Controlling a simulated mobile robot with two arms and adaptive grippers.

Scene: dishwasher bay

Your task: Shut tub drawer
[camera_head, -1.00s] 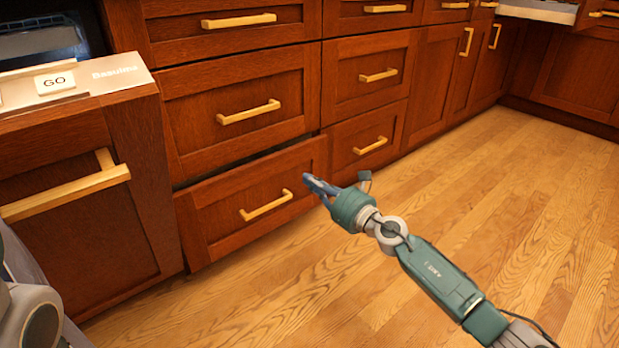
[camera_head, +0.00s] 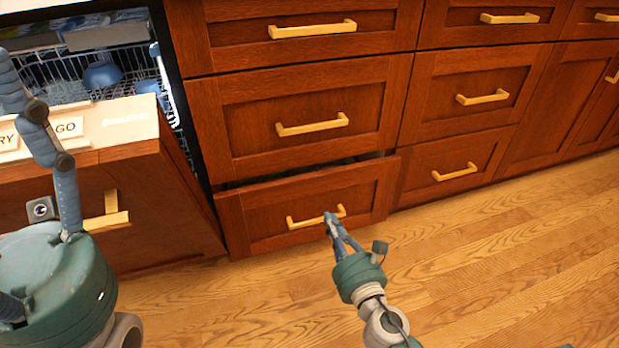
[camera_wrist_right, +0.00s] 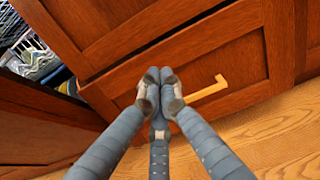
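The bottom wooden drawer (camera_head: 265,213) stands slightly pulled out, with a dark gap above its top edge. It has a brass bar handle (camera_head: 305,221). In the right wrist view the drawer front (camera_wrist_right: 235,70) and its handle (camera_wrist_right: 207,91) lie just beyond my fingers. My right gripper (camera_head: 331,217) has its fingertips together and appears empty. Its tips overlap the handle's right part in the head view; contact is unclear. My left gripper (camera_head: 38,130) is at the left, in front of the dishwasher, one long finger pointing up; its other fingers are cut off or hidden.
The dishwasher door (camera_head: 110,120) hangs open at the left, with a rack (camera_head: 60,75) and a blue bowl (camera_head: 102,75) behind it. The other drawers, such as the middle one (camera_head: 240,120), look closed. The wooden floor (camera_head: 480,260) is clear at right.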

